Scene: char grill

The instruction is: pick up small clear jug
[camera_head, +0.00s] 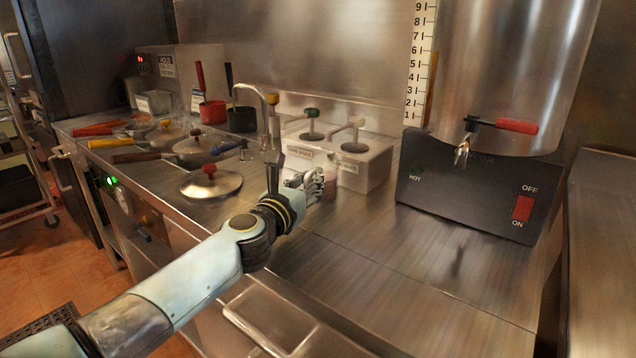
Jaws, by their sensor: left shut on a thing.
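My left arm reaches in from the lower left across the counter's front edge. My left gripper (312,184) is shut on the small clear jug (330,183), in front of the white pump dispenser. Only a small see-through, pinkish part of the jug shows beside the fingers; the rest is hidden behind the gripper. I cannot tell whether the jug touches the counter. My right gripper is not in view.
The white dispenser box (371,168) with two pumps stands just behind the gripper. A large steel urn (505,75) on a black base (465,199) is to the right. Lidded pans (212,184) and red and black holders are at left. The front right counter (400,265) is clear.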

